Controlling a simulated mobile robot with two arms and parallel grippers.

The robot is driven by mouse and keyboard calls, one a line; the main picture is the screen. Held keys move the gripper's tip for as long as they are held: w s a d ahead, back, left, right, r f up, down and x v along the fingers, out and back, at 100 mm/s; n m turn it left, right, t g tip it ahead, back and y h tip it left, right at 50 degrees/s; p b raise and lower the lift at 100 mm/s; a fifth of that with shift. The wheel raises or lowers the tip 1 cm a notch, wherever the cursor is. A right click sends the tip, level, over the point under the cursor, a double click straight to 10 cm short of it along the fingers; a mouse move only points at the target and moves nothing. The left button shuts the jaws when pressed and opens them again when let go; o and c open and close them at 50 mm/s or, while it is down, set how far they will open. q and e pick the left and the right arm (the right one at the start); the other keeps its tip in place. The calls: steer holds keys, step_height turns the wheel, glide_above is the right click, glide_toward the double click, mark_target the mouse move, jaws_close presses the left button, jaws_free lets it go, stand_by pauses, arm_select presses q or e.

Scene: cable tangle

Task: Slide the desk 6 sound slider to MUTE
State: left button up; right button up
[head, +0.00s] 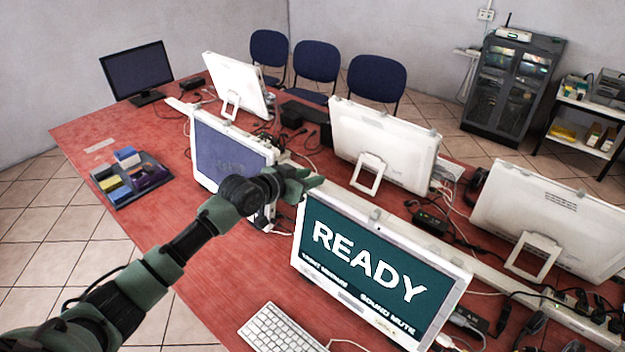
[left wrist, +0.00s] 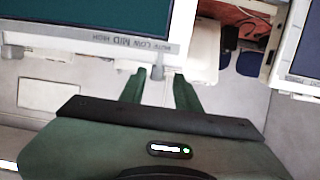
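The monitor (head: 375,265) at the front shows READY and, at lower right, SOUND MUTE. In the left wrist view its white edge (left wrist: 60,38) carries the upside-down labels MUTE, LOW, MID and HIGH (left wrist: 140,43), with MUTE at the right end. A small pale knob (left wrist: 157,73) sticks out from that edge below the MUTE and LOW end. My left gripper (head: 318,182) is at the monitor's upper left corner. Its two green fingers (left wrist: 160,80) are apart, with the knob between their tips; contact is unclear. My right gripper is not in view.
A white keyboard (head: 275,328) lies in front of the monitor. Other monitors (head: 228,150) (head: 383,145) (head: 550,218) stand close around on the red table (head: 225,265), with cables between them. An organizer tray (head: 122,200) sits at the left. Bare table lies between tray and keyboard.

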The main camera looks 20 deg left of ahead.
arm_select(q)
steer(key=shift+a, duration=0.1)
steer(key=shift+s, duration=0.1)
steer(key=shift+s, duration=0.25)
steer(key=b+v, duration=0.2)
steer(key=v, duration=0.5)
steer(key=shift+a+r, duration=0.1)
stand_by(0.3)
